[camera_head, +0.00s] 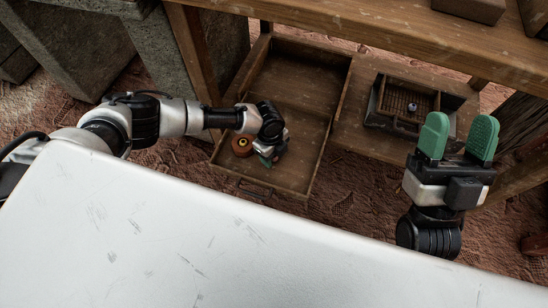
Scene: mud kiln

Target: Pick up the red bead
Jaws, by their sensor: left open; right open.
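A small round reddish-brown thing (242,146) with a yellow and dark centre lies in the near left part of an open wooden tray (312,166). It may be the red bead; it is too small to be sure. My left gripper (265,161) points down into the tray, just right of this round thing. Its green fingers are open and partly hidden by its own wrist, so what lies between or under them cannot be seen. My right gripper (458,138) is open and empty, with its two green fingers pointing away, right of the tray.
A smaller dark compartmented box (385,108) right of the tray holds a small grey-blue thing (411,107). A wooden table edge (400,45) spans the back. Grey stone blocks (75,50) stand at the left. Reddish patterned ground (350,205) lies clear before the tray.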

